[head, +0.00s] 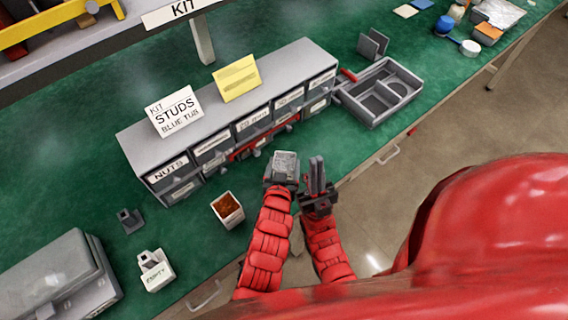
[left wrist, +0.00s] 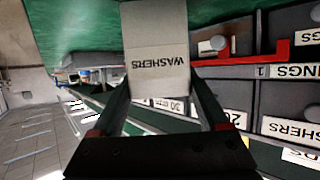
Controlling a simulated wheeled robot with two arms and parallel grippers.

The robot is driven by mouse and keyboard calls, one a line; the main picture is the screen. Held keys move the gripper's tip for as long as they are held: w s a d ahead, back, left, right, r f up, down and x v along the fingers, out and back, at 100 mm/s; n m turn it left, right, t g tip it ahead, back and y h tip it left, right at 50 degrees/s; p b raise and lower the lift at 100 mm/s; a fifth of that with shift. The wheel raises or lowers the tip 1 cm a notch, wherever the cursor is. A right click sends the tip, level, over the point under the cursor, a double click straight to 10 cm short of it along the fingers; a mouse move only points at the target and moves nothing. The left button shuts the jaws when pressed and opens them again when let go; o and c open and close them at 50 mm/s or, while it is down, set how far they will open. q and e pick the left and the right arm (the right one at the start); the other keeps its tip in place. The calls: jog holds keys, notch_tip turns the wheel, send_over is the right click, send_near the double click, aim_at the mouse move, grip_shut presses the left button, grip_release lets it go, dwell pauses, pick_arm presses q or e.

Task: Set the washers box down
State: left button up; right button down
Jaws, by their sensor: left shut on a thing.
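The washers box (left wrist: 157,48) is a pale carton with its WASHERS label upside down in the left wrist view. My left gripper (left wrist: 158,88) is shut on it, one finger at each side. In the head view the box (head: 286,160) shows as a small grey-white shape at the end of my left arm, in front of the drawer cabinet near the bench's front edge. Its underside is hidden, so I cannot tell whether it touches the bench. My right gripper (head: 317,178) is close beside it on the right, with dark fingers pointing up; their gap is unclear.
The green bench (head: 190,240) carries a grey drawer cabinet (head: 225,95), with a STUDS card (head: 175,110) on top. A divided grey tray (head: 362,108) stands to its right.

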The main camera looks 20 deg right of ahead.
pick_arm(q)
jog(key=shift+f, duration=0.4)
jog(key=shift+f, duration=0.2)
jog(key=o, duration=1.6)
jog(key=shift+c, duration=0.2)
jog(key=shift+r, duration=0.2)
jog(key=b+v, duration=0.2)
jog(key=v, duration=1)
jog(key=shift+f, duration=0.1)
